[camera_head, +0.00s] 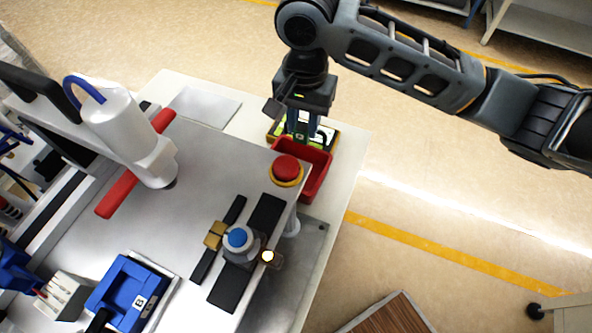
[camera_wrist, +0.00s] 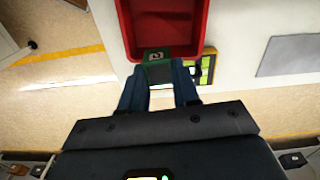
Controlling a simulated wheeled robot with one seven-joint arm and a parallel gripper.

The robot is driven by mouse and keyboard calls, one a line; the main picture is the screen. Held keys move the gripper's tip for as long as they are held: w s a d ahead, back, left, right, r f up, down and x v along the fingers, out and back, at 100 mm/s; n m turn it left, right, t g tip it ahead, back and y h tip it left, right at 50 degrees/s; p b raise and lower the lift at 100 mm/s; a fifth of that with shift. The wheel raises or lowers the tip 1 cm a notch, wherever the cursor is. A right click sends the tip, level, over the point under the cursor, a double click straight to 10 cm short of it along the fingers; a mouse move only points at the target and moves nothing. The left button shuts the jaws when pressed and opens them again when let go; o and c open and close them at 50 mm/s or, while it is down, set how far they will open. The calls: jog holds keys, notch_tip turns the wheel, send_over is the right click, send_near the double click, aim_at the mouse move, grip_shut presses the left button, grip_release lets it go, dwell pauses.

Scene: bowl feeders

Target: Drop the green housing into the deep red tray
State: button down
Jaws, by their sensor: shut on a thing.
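My gripper (camera_wrist: 160,88) is shut on the green housing (camera_wrist: 154,55), which sits between its two blue fingertips in the wrist view. In the head view the gripper (camera_head: 299,135) points down at the back edge of the deep red tray (camera_head: 318,178). The red tray (camera_wrist: 204,22) is open and looks empty in the part that shows in the wrist view. The housing overlaps the tray's near rim there; I cannot tell whether it touches it. In the head view the housing is mostly hidden by the fingers.
A red emergency button (camera_head: 286,168) on the grey machine top (camera_head: 190,160) stands close to the tray. A yellow-and-black device (camera_head: 328,138) lies behind the tray, near the fingers. A white machine head (camera_head: 125,130) stands at left. Open floor lies to the right.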

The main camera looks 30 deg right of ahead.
jog(key=shift+f+b, duration=1.4)
jog(key=shift+f, duration=0.2)
jog(key=c, duration=0.8)
grip_release()
jog(key=shift+o, duration=0.2)
jog(key=shift+r, duration=0.1)
notch_tip(320, 180, up, 8)
jog(key=shift+f, duration=0.15)
